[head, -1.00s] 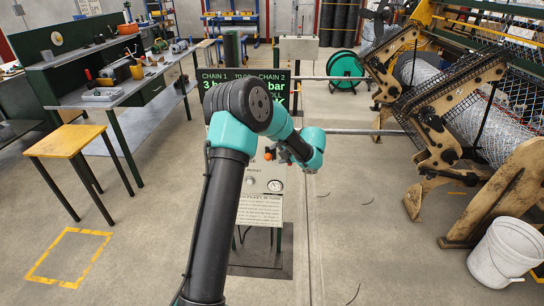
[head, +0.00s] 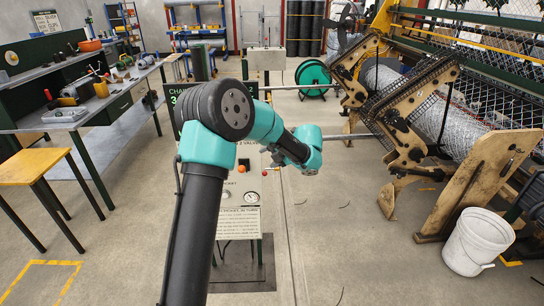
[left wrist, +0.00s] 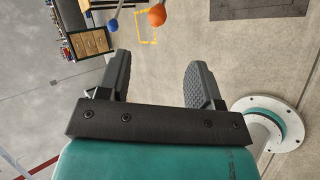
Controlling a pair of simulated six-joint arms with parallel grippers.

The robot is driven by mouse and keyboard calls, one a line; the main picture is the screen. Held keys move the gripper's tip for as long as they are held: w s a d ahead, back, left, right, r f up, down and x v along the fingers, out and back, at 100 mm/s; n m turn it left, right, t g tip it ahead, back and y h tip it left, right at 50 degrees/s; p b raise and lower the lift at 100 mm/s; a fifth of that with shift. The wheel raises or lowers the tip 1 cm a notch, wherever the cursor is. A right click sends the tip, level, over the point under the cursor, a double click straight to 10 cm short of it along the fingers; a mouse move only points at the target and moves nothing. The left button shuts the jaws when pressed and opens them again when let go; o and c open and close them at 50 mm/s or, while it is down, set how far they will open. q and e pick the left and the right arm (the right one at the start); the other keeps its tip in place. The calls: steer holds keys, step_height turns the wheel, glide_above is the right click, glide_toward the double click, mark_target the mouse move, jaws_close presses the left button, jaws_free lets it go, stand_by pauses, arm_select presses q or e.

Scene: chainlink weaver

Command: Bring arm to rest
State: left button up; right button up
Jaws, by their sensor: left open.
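My left arm rises through the middle of the head view and bends at the elbow. Its left gripper (head: 272,157) is small and partly hidden by the wrist, in front of the control panel (head: 240,190). In the left wrist view the same gripper (left wrist: 160,80) has its two dark fingers wide apart, with nothing between them. An orange ball knob (left wrist: 157,15) and a blue ball knob (left wrist: 113,25) show beyond the fingertips, apart from them. The orange knob (head: 241,169) also shows in the head view, near the gripper. My right gripper is not in view.
The arm hides part of the panel's dark display. A yellow-topped stool (head: 32,166) and a workbench (head: 60,118) stand left. The chain-link machine (head: 480,180) and a white bucket (head: 477,242) stand right. Bare floor (head: 350,225) lies between panel and machine.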

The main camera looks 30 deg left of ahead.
arm_select(q)
steer(key=s+d+f+n+g+h, duration=0.1)
steer(key=s+d+f+n+h, duration=0.3)
steer(key=f, duration=0.4)
steer(key=s+d+f+n+h, duration=0.3)
steer(key=s+d+f+n, duration=0.15)
steer(key=f, duration=0.35)
steer(key=s+d+f+n+g+h, duration=0.1)
steer(key=s+d+f+n+h, duration=0.25)
steer(key=d+f, duration=0.35)
steer(key=s+d+f+n+t+h, duration=0.1)
steer(key=s+d+f+n+h, duration=0.1)
steer(key=s+f+n, duration=0.3)
steer(key=s+d+f+n+t+h, duration=0.1)
steer(key=s+d+f+n, duration=0.4)
steer(key=s+n, duration=0.6)
steer(key=n+t, duration=0.1)
steer(key=n, duration=0.7)
steer(key=shift+d+f+h, duration=0.25)
steer(key=shift+f+h, duration=0.1)
steer(key=shift+f, duration=0.05)
